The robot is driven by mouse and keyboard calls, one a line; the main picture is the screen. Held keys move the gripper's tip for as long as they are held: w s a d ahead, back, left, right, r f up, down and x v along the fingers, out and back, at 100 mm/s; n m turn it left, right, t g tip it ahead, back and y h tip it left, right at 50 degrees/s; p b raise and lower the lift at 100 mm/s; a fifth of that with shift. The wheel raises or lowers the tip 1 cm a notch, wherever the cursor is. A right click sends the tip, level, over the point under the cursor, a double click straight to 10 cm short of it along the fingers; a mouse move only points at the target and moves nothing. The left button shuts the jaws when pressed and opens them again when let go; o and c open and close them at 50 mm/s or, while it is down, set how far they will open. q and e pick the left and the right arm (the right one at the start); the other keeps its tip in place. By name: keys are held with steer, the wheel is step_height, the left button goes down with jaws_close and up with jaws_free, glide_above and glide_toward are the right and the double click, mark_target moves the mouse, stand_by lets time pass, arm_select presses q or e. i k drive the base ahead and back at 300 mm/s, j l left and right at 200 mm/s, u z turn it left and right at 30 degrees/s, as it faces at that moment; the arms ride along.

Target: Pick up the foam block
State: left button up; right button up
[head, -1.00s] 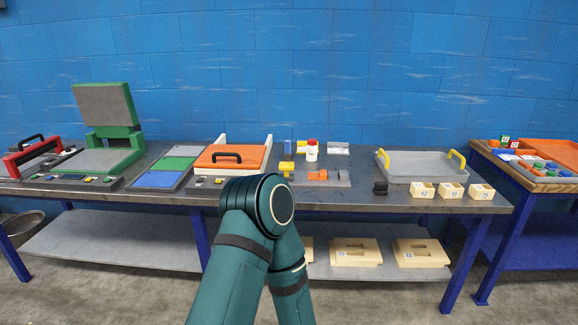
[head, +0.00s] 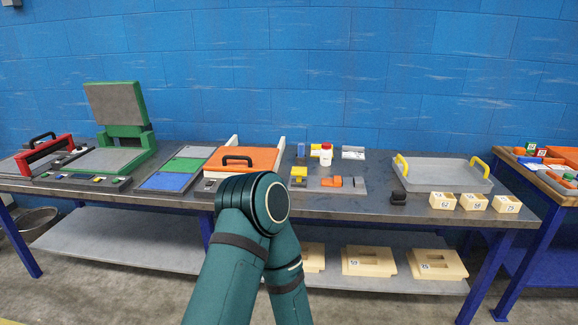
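I cannot tell for sure which thing is the foam block. Several small cream blocks with number labels stand in a row at the table's front right, with one cream block (head: 442,201) at the left of the row. A small black block (head: 398,197) sits just left of them. An orange piece (head: 331,182) and a yellow piece (head: 299,172) lie at a grey plate (head: 352,186) near the table's middle. One teal arm of mine rises in the lower middle, bent at the elbow. Neither gripper shows.
A grey tray (head: 435,181) with yellow handles stands at the right of the long table. An orange-lidded box (head: 250,158), a green hinged press (head: 126,139) and a red-framed tool (head: 45,149) stand leftward. Larger cream moulds (head: 374,262) lie on the lower shelf (head: 120,240).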

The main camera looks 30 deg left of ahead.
mark_target(444, 200)
steer(key=i+j+u, duration=0.35)
steer(key=i, duration=0.2)
steer(key=i+u, duration=0.35)
steer(key=i, duration=0.2)
steer(key=i+l+u, duration=0.4)
steer(key=l, duration=0.2)
steer(key=l+u, duration=0.15)
steer(key=l, duration=0.3)
steer(key=k+l+u, duration=0.15)
steer(key=l, duration=0.3)
